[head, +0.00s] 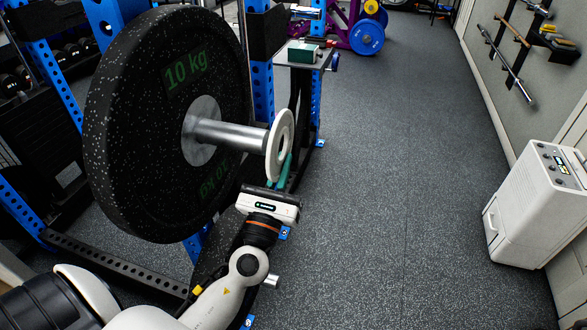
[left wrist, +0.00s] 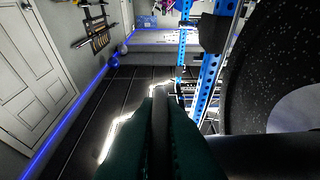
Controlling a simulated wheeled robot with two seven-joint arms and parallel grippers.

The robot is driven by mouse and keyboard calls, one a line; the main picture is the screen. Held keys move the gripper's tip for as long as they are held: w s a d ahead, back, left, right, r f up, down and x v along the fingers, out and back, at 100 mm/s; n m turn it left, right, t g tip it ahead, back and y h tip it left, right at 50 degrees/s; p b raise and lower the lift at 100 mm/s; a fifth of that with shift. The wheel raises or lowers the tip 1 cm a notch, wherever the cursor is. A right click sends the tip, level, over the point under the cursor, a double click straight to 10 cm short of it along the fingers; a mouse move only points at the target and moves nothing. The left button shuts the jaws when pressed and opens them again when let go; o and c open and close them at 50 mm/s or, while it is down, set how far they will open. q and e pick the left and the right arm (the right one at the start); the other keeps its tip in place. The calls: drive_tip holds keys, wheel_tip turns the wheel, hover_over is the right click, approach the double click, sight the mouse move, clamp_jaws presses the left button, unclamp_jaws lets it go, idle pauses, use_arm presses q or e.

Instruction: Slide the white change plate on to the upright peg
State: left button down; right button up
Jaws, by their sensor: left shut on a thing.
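The white change plate (head: 281,145) stands on edge at the outer end of the metal peg (head: 232,135), its face roughly square to the peg. I cannot tell whether the peg's tip is inside its hole. My left gripper (head: 283,172), with green fingers, is shut on the plate's lower rim from below. In the left wrist view the plate (left wrist: 159,130) shows edge-on and dark between the fingers, with the peg (left wrist: 270,148) dark at the lower right. A large black 10 kg plate (head: 130,115) sits around the inner part of the peg. My right gripper is not in view.
The blue rack (head: 262,85) stands behind the plates. A small shelf (head: 305,58) holding a green box (head: 303,52) is beyond the peg. A white dehumidifier-like unit (head: 535,205) stands at the right. The grey floor (head: 400,170) between is clear.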

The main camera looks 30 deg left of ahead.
use_arm(q)
drive_tip(key=shift+s+a, duration=0.1)
drive_tip(key=shift+a, duration=0.2)
drive_tip(key=s+d+f+m+h, duration=0.2)
drive_tip(key=s+d+f+h, duration=0.15)
drive_tip(key=d, duration=0.45)
drive_tip(key=w+a+r+y, duration=0.1)
drive_tip(key=a, duration=0.2)
drive_tip(key=w+a+r+n+y, duration=0.1)
drive_tip(key=a, duration=0.2)
drive_tip(key=w+a+r+n+y+b, duration=0.1)
drive_tip(key=a, duration=0.2)
drive_tip(key=shift+w+r+y, duration=0.15)
drive_tip(key=shift+r+y, duration=0.1)
drive_tip(key=shift+r, duration=0.1)
drive_tip(key=shift+a, duration=0.1)
drive_tip(key=s+a+b, duration=0.1)
drive_tip(key=a, duration=0.6)
drive_tip(key=shift+s, duration=0.4)
idle(0.6)
drive_tip(key=shift+a, duration=0.3)
drive_tip(key=c, duration=1.5)
unclamp_jaws()
drive_tip(key=shift+s, duration=0.1)
